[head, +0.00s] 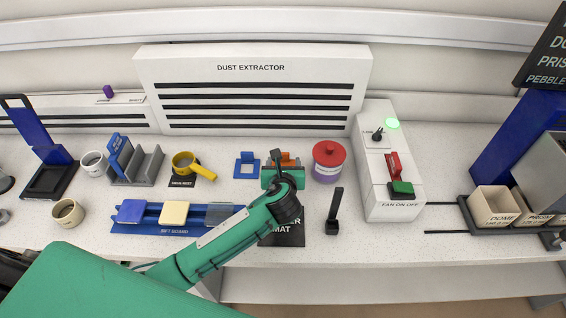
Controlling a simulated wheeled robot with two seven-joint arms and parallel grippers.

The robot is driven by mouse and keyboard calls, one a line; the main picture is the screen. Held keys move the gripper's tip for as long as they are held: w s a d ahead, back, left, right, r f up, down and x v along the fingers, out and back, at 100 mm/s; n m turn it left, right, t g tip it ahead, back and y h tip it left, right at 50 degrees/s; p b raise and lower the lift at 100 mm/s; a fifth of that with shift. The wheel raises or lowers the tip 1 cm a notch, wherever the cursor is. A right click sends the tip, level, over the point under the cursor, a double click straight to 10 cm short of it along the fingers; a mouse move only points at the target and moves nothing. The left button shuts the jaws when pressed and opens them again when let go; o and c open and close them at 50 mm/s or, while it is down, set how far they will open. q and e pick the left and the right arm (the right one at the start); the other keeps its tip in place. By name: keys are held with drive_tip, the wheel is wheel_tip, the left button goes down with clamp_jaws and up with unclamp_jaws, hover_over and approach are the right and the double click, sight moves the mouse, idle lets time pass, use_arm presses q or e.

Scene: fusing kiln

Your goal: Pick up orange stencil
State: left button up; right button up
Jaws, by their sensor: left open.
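The orange stencil (290,160) lies on the worktop in front of the dust extractor, between a blue square stencil and a red-lidded jar. Only a part of it shows, because my left gripper (281,165) covers its near side. My left arm reaches in from the lower left, and the gripper is over or just in front of the stencil. The gripper is open. I cannot tell whether its fingers touch the stencil. My right gripper is not in view.
The blue stencil (247,165) lies close on the left and the red-lidded jar (328,163) close on the right. A black mat (291,238) is partly under my arm. A black upright tool (334,213) stands nearby. The fan switch box (388,165) is further right.

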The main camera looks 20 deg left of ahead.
sight(283, 154)
use_arm(q)
drive_tip(key=shift+x, duration=1)
drive_tip(key=shift+w+a+p, duration=0.1)
drive_tip(key=shift+w+p, duration=0.2)
drive_tip(key=p+x, duration=0.1)
drive_tip(key=x, duration=0.2)
drive_tip(key=shift+w+a, duration=0.1)
drive_tip(key=shift+w, duration=0.05)
drive_tip(key=shift+w+a+f, duration=0.15)
drive_tip(key=shift+w+f, duration=0.15)
drive_tip(key=shift+w, duration=0.15)
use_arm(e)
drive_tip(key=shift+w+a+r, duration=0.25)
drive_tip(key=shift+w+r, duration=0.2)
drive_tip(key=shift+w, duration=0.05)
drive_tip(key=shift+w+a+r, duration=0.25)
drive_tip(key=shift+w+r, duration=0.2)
use_arm(q)
drive_tip(key=shift+c, duration=0.4)
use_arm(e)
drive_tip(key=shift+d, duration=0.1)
use_arm(q)
drive_tip(key=c, duration=1)
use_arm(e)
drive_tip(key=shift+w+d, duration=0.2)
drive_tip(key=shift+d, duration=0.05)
